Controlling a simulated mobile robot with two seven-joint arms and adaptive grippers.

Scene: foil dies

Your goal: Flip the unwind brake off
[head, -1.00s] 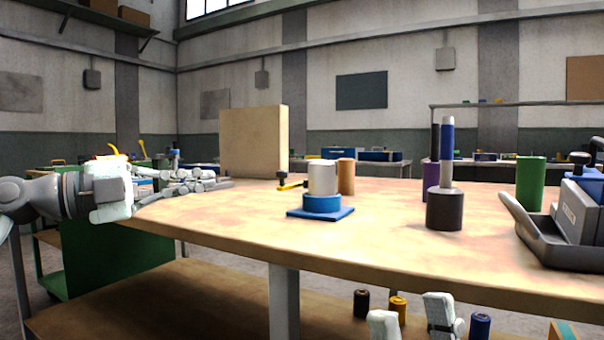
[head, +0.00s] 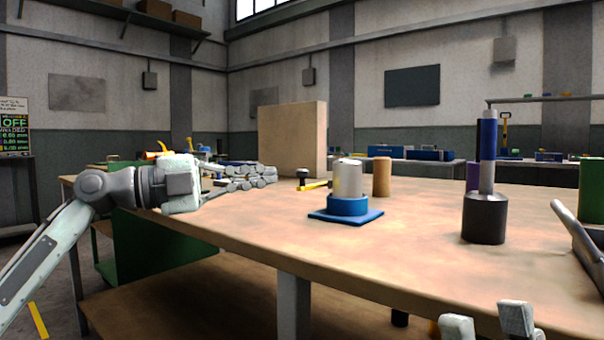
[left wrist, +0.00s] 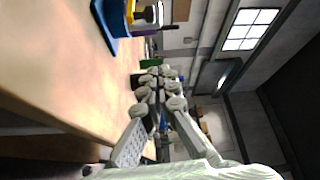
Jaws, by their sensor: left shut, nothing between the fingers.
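The unwind stand has a blue square base (head: 345,216) with a blue collar and a shiny pale roll (head: 348,178) upright on it. A yellow lever (head: 314,186) with a black knob (head: 303,174) sticks out to its left; I take it for the brake. My left gripper (head: 272,175) is shut and empty, pointing right, just left of the knob with a small gap in the picture. In the left wrist view its fingers (left wrist: 158,80) are together, and the lever's knob (left wrist: 150,13) shows at the top edge. Pale parts of my right gripper (head: 485,325) show at the bottom edge; its fingertips are unclear.
A tan box (head: 292,138) stands behind the lever. A tan cylinder (head: 382,177) stands close behind the roll. A dark spindle with a blue sleeve (head: 485,195) and a grey tray (head: 580,240) are to the right. The table front (head: 410,260) is clear.

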